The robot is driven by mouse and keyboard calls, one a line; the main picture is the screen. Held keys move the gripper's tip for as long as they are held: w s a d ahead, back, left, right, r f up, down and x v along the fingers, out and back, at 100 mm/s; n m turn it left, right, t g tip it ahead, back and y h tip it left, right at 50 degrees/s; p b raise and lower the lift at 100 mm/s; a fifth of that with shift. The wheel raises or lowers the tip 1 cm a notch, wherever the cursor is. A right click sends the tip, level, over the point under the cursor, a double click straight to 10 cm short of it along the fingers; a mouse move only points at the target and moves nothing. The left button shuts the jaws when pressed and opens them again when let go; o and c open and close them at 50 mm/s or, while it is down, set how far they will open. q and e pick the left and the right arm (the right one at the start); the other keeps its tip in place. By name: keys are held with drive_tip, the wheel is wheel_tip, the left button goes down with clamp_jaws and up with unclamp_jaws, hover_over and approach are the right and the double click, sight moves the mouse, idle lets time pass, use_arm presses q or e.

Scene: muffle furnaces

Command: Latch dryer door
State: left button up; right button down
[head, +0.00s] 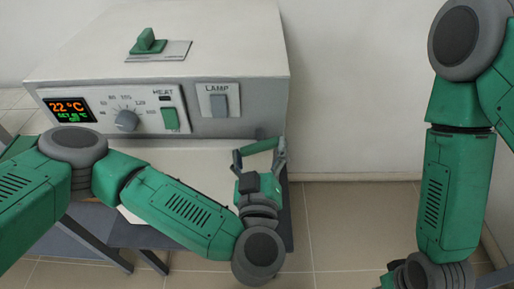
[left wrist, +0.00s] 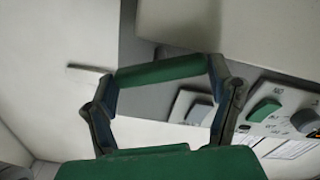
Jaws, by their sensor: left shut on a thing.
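The dryer (head: 200,60) is a pale box with a grey front panel. A green bar handle (head: 260,146) shows at its lower right front, below the lamp switch. My left gripper (head: 259,157) is at this handle, shut on it. In the left wrist view, the green bar (left wrist: 160,71) spans between the two fingers, one at each end. A white surface (head: 190,160) lies below the front panel, partly behind my left arm; I cannot tell whether it is the door. The latch is not clearly visible.
The front panel carries a display (head: 70,109), a heat dial (head: 126,120), a green heat switch (head: 170,118) and a lamp switch (head: 219,105). A green vent knob (head: 148,42) sits on top. Dark table legs (head: 95,243) stand below. Tiled floor (head: 345,225) to the right is clear.

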use_arm(q)
drive_tip(key=shift+w+d+r, duration=0.1)
drive_tip(key=shift+r, duration=0.1)
use_arm(e)
drive_tip(key=shift+s+d, duration=0.1)
drive_tip(key=shift+d, duration=0.2)
use_arm(q)
drive_tip(key=shift+w+n, duration=0.1)
drive_tip(key=shift+n, duration=0.4)
use_arm(e)
drive_tip(key=shift+a+r, duration=0.15)
use_arm(q)
drive_tip(key=n+p, duration=0.1)
drive_tip(key=n, duration=0.1)
drive_tip(key=shift+a+n, duration=0.2)
drive_tip(key=shift+n, duration=0.2)
drive_tip(key=n, duration=0.2)
drive_tip(key=shift+n, duration=0.4)
drive_tip(key=n, duration=0.2)
drive_tip(key=shift+f+n, duration=0.2)
drive_tip(key=shift+n, duration=0.1)
drive_tip(key=shift+f+n, duration=0.1)
drive_tip(key=shift+n, duration=1.9)
use_arm(e)
drive_tip(key=shift+r, duration=0.1)
use_arm(q)
drive_tip(key=shift+b, duration=0.3)
